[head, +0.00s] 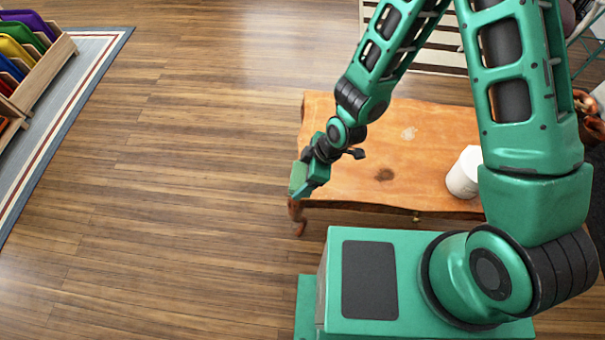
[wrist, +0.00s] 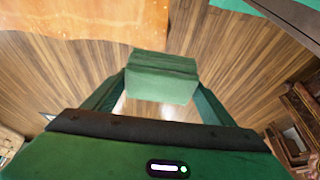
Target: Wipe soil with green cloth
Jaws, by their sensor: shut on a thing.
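The wooden table (head: 345,140) has a dark patch that looks like soil (head: 384,174) near its front middle. A paler mark (head: 408,133) lies farther back on the top. My gripper (head: 303,186) is at the table's left front corner, left of the dark patch. It is shut on the green cloth (wrist: 162,78), which looks like a thick folded block between the fingers. In the head view the cloth (head: 298,177) shows at the gripper's left end, by the table edge. In the wrist view the tabletop (wrist: 70,18) is at upper left, apart from the cloth, with floor behind the cloth.
A white cylinder (head: 465,172) stands at the table's right side. The tabletop between it and my gripper is clear apart from the marks. Open wooden floor (head: 180,180) lies to the left. A rack of colourful items (head: 30,60) stands on a rug at far left.

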